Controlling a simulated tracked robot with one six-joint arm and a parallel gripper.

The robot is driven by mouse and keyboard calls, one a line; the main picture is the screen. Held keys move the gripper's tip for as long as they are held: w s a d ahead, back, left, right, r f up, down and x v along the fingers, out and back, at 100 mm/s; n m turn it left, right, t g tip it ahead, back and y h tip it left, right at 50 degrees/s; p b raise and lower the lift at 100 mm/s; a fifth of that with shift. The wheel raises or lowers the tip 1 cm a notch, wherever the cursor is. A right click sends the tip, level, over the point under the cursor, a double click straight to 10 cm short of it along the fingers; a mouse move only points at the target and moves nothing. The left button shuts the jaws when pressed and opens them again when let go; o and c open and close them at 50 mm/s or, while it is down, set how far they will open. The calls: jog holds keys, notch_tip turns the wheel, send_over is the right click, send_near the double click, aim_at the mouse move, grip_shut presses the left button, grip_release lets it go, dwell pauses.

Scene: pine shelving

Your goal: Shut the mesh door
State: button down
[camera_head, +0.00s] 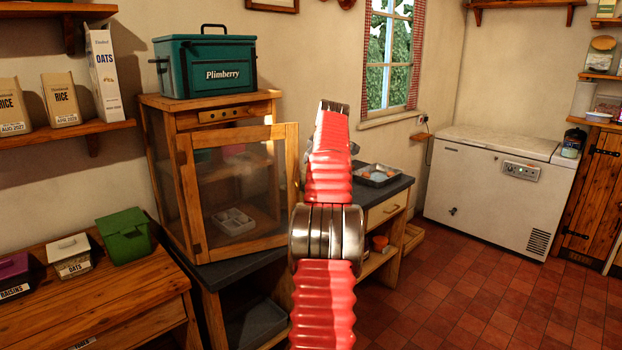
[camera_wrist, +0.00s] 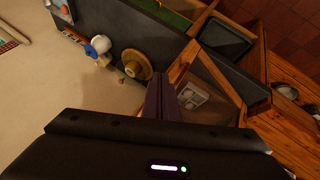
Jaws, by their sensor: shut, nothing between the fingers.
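The mesh door (camera_head: 188,200) is a wooden frame with a see-through panel on the front of a pine cabinet (camera_head: 222,112). It stands partly open, with its right edge sticking out past the cabinet's right side. In the wrist view, part of a wooden frame (camera_wrist: 182,62), seemingly the door's, lies just right of my gripper (camera_wrist: 161,80). The dark fingers are shut together with nothing between them. I cannot tell whether they touch the frame. In the head view my red arm hides the gripper. A pale tray (camera_head: 233,221) shows through the door panel.
A green Plimberry box (camera_head: 205,68) stands on the cabinet. A dark worktop with a metal tray (camera_head: 376,175) lies right of my arm. A wooden counter (camera_head: 85,308) is at front left. A white chest freezer (camera_head: 488,190) stands at right, with clear tiled floor before it.

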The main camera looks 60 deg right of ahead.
jog(key=shift+s+r, duration=0.85)
jog(key=shift+r, duration=0.25)
jog(key=shift+s+r, duration=0.8)
jog(key=shift+r, duration=0.3)
jog(key=shift+w+a, duration=0.1)
jog(key=w+a+r+y, duration=0.1)
jog(key=w+a, duration=0.4)
jog(key=a, duration=0.5)
jog(key=w+a+r, duration=0.2)
jog(key=w+a, duration=0.3)
jog(key=a, duration=0.6)
jog(key=w+a+r+y, duration=0.1)
jog(key=w+a, duration=0.5)
jog(key=a, duration=0.4)
jog(key=s+a+f+t+y, duration=0.1)
jog(key=a, duration=0.9)
jog(key=s+a+f, duration=0.2)
jog(key=a, duration=0.8)
jog(key=s+a+f+y, duration=0.1)
jog(key=s+a+f, duration=0.7)
jog(key=a, duration=0.3)
jog(key=s+a+f+y, duration=0.1)
jog(key=s+a+f, duration=0.7)
jog(key=a, duration=0.4)
jog(key=shift+s+a+f+n+y, duration=0.2)
jog(key=shift+s+a+n+y, duration=0.15)
jog(key=shift+s, duration=0.55)
jog(key=shift+d, duration=0.1)
